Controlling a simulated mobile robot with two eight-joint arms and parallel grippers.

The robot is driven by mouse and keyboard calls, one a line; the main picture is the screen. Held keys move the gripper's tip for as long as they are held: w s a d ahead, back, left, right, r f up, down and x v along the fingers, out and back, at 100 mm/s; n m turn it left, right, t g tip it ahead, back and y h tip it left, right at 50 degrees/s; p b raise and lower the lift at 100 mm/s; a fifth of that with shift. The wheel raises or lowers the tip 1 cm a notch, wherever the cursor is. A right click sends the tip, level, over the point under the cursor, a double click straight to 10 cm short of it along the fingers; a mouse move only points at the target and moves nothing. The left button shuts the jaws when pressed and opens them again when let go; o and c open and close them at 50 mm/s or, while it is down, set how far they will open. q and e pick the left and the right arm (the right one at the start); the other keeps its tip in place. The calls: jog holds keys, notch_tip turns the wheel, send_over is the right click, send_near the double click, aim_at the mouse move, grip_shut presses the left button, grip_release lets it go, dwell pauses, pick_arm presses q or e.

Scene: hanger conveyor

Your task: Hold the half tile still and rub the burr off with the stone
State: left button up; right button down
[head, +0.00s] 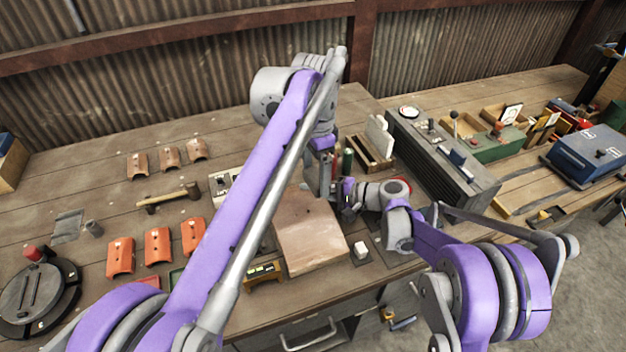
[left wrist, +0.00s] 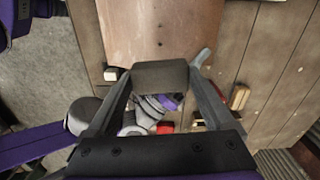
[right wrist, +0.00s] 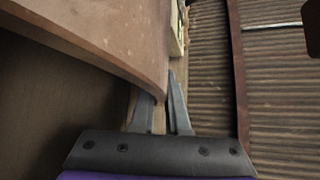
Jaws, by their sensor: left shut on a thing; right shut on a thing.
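The half tile (head: 308,240) is a broad brown curved piece on the bench, with small holes; it also shows in the left wrist view (left wrist: 160,28) and right wrist view (right wrist: 120,35). My right gripper (head: 347,202) is at its far right corner, and in the right wrist view its fingers (right wrist: 164,100) are closed on the tile's edge. My left gripper (head: 322,190) is over the far end of the tile. It is shut on a dark grey block, the stone (left wrist: 160,75), near the tile's end. I cannot tell whether stone and tile touch. I cannot make out the burr.
Orange tiles (head: 157,249) and brown tiles (head: 168,157) lie at left beside a hammer (head: 168,198). A turntable (head: 38,293) stands at far left. A grey machine box (head: 440,155) stands behind my right arm.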

jog(key=c, duration=0.8)
grip_release()
jog(key=shift+c, duration=0.2)
jog(key=v, duration=1.2)
jog(key=shift+s+d, duration=0.1)
